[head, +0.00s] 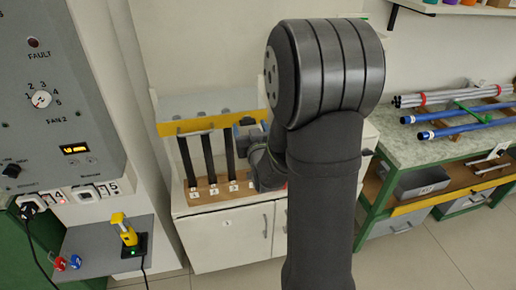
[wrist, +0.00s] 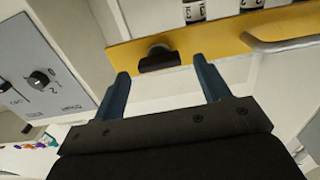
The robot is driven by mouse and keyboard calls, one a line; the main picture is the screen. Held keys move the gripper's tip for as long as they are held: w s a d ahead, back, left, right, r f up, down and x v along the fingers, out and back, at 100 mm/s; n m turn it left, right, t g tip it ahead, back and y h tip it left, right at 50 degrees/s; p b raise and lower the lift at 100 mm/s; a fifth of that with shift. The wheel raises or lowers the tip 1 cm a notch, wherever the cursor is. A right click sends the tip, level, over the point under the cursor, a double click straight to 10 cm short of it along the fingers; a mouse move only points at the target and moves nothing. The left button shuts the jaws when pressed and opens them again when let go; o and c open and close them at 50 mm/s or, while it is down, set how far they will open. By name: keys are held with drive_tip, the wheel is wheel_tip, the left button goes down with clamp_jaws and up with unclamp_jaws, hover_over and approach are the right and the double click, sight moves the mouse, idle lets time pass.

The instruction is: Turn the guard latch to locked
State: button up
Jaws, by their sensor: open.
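A black knob (wrist: 158,58), which looks like the guard latch, sits on a yellow guard bar (wrist: 225,38) in the wrist view. Its grip lies roughly along the bar. I see no readable mark showing locked or unlocked. My gripper (wrist: 160,67) is open, with its two blue-grey fingers apart and the knob framed between and just beyond the tips. I cannot tell whether they touch it.
A grey control panel (head: 45,95) with dials and a small display stands at the left. Below it, a shelf holds a yellow device (head: 126,232). A green bench (head: 440,140) with blue rods stands at the right. A curved handle (wrist: 285,42) adjoins the bar.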

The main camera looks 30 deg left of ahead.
drive_tip(key=v, duration=1.5)
drive_tip(key=shift+d+r, duration=0.1)
drive_tip(key=x, duration=1.7)
